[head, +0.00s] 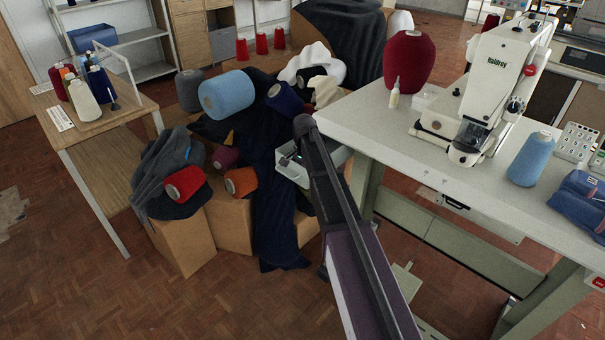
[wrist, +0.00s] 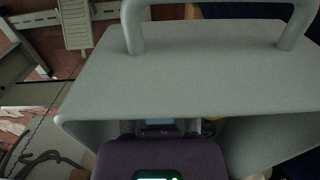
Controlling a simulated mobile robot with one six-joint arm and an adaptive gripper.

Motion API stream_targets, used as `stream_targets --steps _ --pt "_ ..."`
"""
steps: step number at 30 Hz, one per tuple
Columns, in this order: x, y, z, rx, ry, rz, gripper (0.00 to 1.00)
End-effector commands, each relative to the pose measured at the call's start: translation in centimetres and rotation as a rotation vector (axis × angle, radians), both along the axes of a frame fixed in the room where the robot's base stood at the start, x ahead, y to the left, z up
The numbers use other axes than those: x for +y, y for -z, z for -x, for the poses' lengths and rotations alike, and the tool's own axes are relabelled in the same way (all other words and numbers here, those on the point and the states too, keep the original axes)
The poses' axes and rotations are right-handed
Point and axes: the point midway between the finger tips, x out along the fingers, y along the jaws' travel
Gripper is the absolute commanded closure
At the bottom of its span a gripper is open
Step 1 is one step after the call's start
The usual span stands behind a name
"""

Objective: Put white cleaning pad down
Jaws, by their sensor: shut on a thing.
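My gripper (wrist: 160,127) points down at a pale grey-green tray (head: 328,158), which is at the left side of the sewing table. In the wrist view the tray's panel (wrist: 185,75), with a loop handle, fills most of the picture. The gripper's dark purple body is at the bottom edge there, and its fingers are mostly hidden past the panel's near edge. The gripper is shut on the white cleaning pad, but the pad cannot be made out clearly. In the head view my arm hides part of the tray and most of the gripper.
The sewing table (head: 370,130) stands right of the tray, with a buttonhole machine (head: 495,85), a red cone (head: 409,60) and a blue cone (head: 530,160). Cardboard boxes (head: 183,240) with dark cloth and thread cones crowd the left. Floor is clear at front left.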

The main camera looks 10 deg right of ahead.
Motion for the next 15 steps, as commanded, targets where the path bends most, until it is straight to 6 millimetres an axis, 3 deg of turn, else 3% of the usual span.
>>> stream_targets --steps 8,9,12,15 --pt "0.0 0.41 0.0 0.0 0.0 0.0 0.97" --pt "-0.01 0.34 0.01 0.0 0.0 0.0 0.53" --pt "-0.01 0.29 0.0 0.0 0.0 0.0 0.24" --pt "-0.01 0.29 0.0 0.0 0.0 0.0 0.24"
